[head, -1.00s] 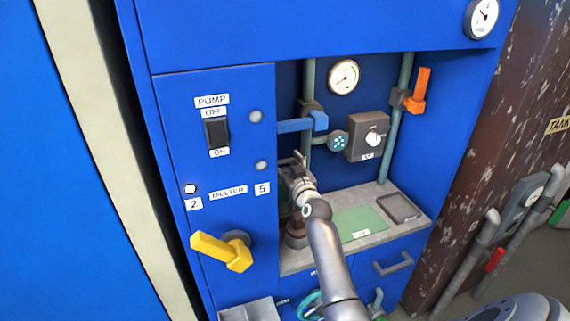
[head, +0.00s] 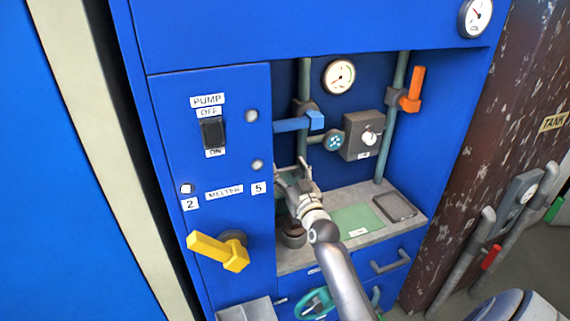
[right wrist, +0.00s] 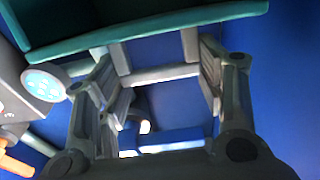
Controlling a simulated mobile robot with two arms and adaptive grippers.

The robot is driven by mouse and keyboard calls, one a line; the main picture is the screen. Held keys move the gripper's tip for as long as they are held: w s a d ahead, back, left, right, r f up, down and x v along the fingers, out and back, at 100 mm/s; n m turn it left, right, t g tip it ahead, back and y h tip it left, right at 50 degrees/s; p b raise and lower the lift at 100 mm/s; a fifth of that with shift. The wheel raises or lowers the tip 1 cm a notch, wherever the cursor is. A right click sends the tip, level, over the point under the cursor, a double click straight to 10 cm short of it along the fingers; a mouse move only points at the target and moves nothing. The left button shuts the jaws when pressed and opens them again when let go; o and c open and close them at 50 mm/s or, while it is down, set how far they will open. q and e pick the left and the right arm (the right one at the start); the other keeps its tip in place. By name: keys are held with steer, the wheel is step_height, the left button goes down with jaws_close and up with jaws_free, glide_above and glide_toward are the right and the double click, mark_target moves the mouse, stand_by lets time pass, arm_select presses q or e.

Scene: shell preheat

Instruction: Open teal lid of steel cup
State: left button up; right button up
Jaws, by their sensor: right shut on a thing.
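My right gripper (head: 292,174) is in the recess of the blue cabinet, above the left part of the counter. In the right wrist view its fingers (right wrist: 160,85) stand on both sides of a grey bar (right wrist: 160,75), which looks like a handle on a teal slab, likely the teal lid (right wrist: 150,36). The gripper is shut on this handle. The steel cup cannot be made out; my arm covers much of that spot. A dark round base (head: 293,239) shows under my wrist. My left gripper is not in view.
A blue lever (head: 298,122) is close behind and above the gripper, beside a grey box with a knob (head: 364,136). A green mat (head: 358,217) and a dark tray (head: 395,206) lie on the counter's right. A yellow lever (head: 217,250) sticks out at left.

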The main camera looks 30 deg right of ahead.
steer(key=shift+s+f, duration=0.1)
steer(key=shift+f, duration=0.35)
steer(key=o, duration=1.2)
steer(key=shift+o, duration=1.3)
steer(key=shift+r, duration=0.2)
steer(key=v, duration=1.2)
